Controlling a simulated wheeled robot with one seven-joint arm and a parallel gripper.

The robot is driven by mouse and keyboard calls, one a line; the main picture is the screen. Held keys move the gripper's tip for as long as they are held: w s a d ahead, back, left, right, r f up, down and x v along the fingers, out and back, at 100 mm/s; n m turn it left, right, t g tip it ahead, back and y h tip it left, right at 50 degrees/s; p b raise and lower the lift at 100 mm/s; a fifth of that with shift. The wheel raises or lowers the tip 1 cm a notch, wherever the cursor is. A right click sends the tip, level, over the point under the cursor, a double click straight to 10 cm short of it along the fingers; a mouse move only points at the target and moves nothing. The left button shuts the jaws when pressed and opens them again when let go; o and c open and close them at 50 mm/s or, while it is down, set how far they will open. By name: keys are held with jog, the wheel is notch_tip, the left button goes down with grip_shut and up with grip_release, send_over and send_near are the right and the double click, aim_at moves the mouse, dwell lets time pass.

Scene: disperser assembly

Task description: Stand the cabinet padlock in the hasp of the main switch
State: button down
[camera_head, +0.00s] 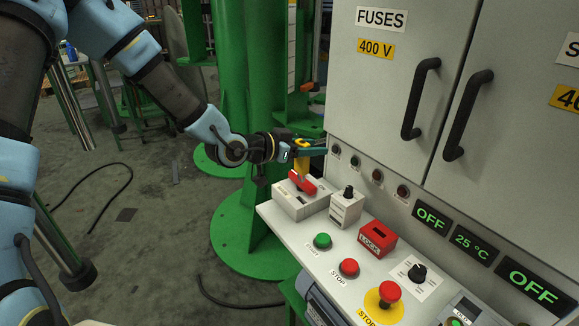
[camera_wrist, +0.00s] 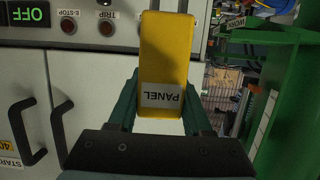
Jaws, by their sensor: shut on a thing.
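My gripper (camera_head: 310,148) is shut on a yellow padlock body (camera_wrist: 165,60). In the wrist view a white label reading PANEL, upside down, is on it, between the two dark green fingers. In the head view some yellow shows at the fingers (camera_head: 301,143). The main switch has a red handle (camera_head: 306,186) on a light grey box (camera_head: 287,206) at the console's far left end, just below my gripper. The shackle and hasp opening cannot be made out.
A small box with a black knob (camera_head: 348,193) stands right of the switch. Beyond it are a red LOCK box (camera_head: 379,239), push buttons and an emergency stop (camera_head: 389,291). The cabinet front (camera_head: 355,110) rises close behind; a green column (camera_head: 247,90) stands left.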

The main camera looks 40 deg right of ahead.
jog(key=shift+w+d+r, duration=0.1)
jog(key=shift+d+r, duration=0.15)
jog(key=b, duration=0.5)
send_over(311, 186)
jog(key=shift+w+f, duration=0.15)
jog(key=shift+f, duration=2.8)
jog(key=shift+f+b, duration=1.75)
jog(key=shift+f, duration=0.45)
jog(key=shift+c, duration=1.2)
grip_release()
